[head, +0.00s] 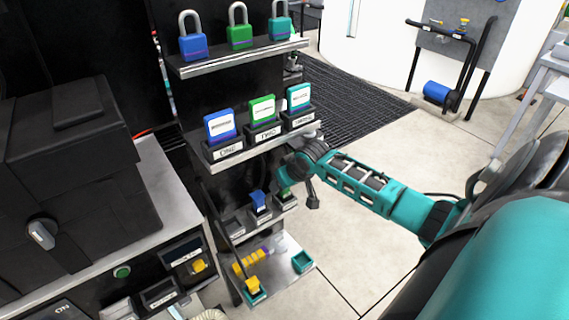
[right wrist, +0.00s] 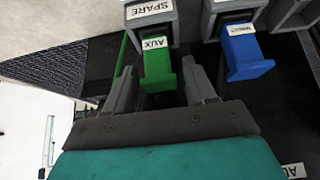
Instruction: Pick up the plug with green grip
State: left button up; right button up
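The plug with the green grip (right wrist: 157,72) sits in a grey socket labelled SPARE (right wrist: 150,20) in the right wrist view; its own label reads AUX. My right gripper (right wrist: 158,64) is open, with one finger on each side of the green grip and visible gaps. In the head view the right gripper (head: 286,176) is at the shelf's right side, and the green plug (head: 285,191) shows only partly behind it. The blue plug (right wrist: 245,55) stands in the neighbouring socket and also shows in the head view (head: 258,200). My left gripper is not in view.
Above are shelves with labelled blocks (head: 262,108) and padlocks (head: 239,36). Below, a lower shelf holds a yellow plug (head: 253,285), a yellow cylinder (head: 250,262) and a teal holder (head: 302,262). A black machine (head: 75,180) stands left.

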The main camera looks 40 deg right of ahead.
grip_shut()
jog(key=shift+r, duration=0.1)
dwell(0.3)
jog(key=shift+r+p, duration=0.3)
jog(key=shift+r, duration=0.35)
jog(key=shift+s+a+h, duration=0.25)
jog(key=shift+a+h, duration=0.15)
jog(key=shift+s+a+f+n+t+h, duration=0.2)
jog(key=shift+s+a+n+t+h, duration=0.2)
jog(key=shift+a+t+h, duration=0.4)
notch_tip(320, 180, up, 5)
jog(key=p, duration=0.2)
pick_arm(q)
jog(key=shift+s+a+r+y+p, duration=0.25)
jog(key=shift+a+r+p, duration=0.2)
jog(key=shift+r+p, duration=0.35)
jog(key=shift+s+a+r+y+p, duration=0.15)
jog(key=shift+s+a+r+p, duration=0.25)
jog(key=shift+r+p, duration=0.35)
pick_arm(e)
jog(key=s+a+r+y, duration=0.1)
jog(key=s+a, duration=0.5)
jog(key=a, duration=0.3)
jog(key=s+a+r+g+y, duration=0.1)
jog(key=s+a+r, duration=0.1)
jog(key=s+a, duration=0.4)
jog(key=shift+a+m+g, duration=0.3)
jog(key=shift+a+m, duration=0.1)
jog(key=shift+a, duration=1.55)
